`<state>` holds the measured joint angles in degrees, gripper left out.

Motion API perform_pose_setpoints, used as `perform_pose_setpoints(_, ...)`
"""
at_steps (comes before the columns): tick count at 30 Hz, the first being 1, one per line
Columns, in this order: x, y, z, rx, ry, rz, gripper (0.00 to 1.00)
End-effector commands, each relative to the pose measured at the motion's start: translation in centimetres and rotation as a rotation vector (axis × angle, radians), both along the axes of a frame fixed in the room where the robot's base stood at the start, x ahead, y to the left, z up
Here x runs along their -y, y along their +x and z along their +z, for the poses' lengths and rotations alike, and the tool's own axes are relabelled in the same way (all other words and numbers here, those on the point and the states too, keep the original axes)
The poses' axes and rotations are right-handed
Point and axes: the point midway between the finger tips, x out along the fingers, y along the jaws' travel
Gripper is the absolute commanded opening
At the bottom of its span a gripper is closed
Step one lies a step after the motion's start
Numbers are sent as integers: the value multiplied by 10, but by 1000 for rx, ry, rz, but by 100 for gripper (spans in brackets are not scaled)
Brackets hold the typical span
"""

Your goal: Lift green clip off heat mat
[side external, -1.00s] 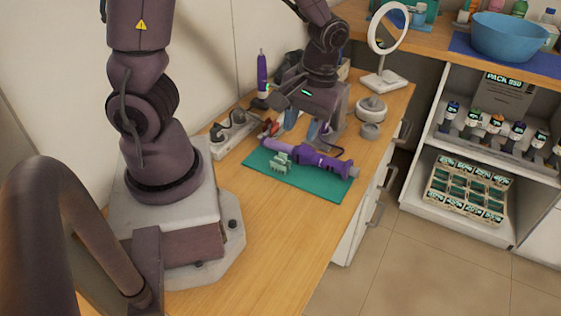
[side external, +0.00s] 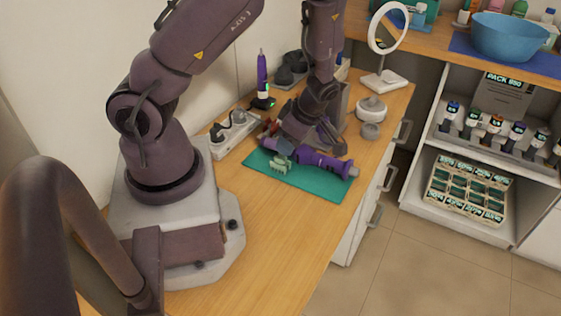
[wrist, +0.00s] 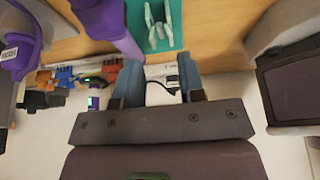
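The green clip (side external: 281,165) lies on the left part of the teal heat mat (side external: 312,186), beside a purple styling tool (side external: 322,162) that lies across the mat. In the wrist view the clip (wrist: 157,27) shows at the top, on the mat (wrist: 176,8), with prongs pointing upward in the picture. My gripper (wrist: 160,76) is open with nothing between its two blue-grey fingers; the clip is ahead of them, apart. In the side view my gripper is over the back of the mat behind the purple tool, its fingertips partly hidden.
The purple tool shows close by my left finger in the wrist view (wrist: 108,25). Red, orange and blue clips (wrist: 65,75) lie beyond. A grey-white tray (side external: 233,132), an upright purple device (side external: 262,75) and a ring mirror (side external: 388,30) stand around the mat. The front counter is clear.

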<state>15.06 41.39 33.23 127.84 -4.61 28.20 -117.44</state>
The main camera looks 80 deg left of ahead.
Motion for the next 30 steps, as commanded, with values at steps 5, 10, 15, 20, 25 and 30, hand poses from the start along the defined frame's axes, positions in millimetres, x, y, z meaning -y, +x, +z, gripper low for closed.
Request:
perform_pose_setpoints(5,-5,-5,-17,-1,-1,-1,36)
perform_pose_setpoints(10,-8,-9,-31,-3,-2,-1,36)
perform_pose_setpoints(15,-13,-16,-56,-5,-1,0,36)
perform_pose_setpoints(20,-16,-18,-67,0,-1,-2,36)
perform_pose_setpoints(25,-16,-18,-68,1,-2,-3,36)
perform_pose_setpoints(30,-16,-18,-68,1,-1,-3,9)
